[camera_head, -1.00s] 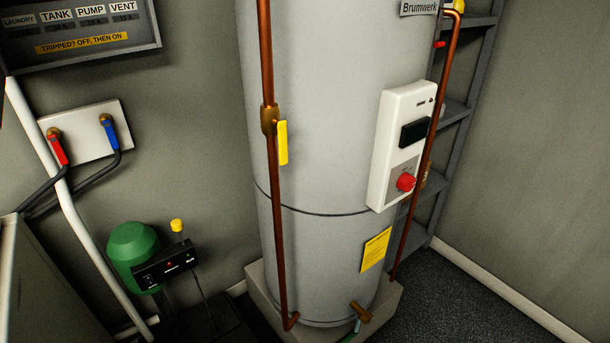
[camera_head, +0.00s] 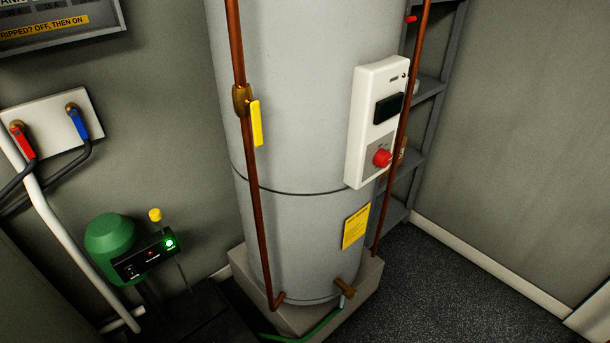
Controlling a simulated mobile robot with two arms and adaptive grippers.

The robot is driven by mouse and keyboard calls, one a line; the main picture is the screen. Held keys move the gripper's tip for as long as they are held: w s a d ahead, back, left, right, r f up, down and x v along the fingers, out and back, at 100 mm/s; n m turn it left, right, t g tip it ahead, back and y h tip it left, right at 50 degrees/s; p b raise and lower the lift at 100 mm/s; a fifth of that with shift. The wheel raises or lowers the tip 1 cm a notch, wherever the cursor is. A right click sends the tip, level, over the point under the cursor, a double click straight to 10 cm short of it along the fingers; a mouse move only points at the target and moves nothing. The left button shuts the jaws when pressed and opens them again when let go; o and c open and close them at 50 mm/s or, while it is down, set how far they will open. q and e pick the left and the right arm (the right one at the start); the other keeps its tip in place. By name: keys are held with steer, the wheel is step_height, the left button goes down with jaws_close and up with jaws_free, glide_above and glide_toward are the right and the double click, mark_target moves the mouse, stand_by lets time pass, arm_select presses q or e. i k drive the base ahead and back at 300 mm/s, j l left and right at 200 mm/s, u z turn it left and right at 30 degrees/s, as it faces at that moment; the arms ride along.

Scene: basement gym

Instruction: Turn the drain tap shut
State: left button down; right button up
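The brass drain tap (camera_head: 345,287) sticks out low on the front right of the grey tank (camera_head: 295,240), just above the plinth. A small pale blue piece (camera_head: 341,300) hangs below it; I cannot tell whether it is the handle, or how the tap is set. A green hose (camera_head: 318,328) runs from beneath the tap to the left across the plinth's front. Neither of my grippers shows in the head view.
The tank stands on a concrete plinth (camera_head: 368,282). A copper pipe with a yellow lever (camera_head: 256,124) runs down its front. A white control box (camera_head: 362,145) has a red knob. A green pump (camera_head: 109,235) stands left. Dark floor (camera_head: 440,290) is clear at right.

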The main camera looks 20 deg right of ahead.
mark_target(351, 292)
steer(key=z, duration=1.1)
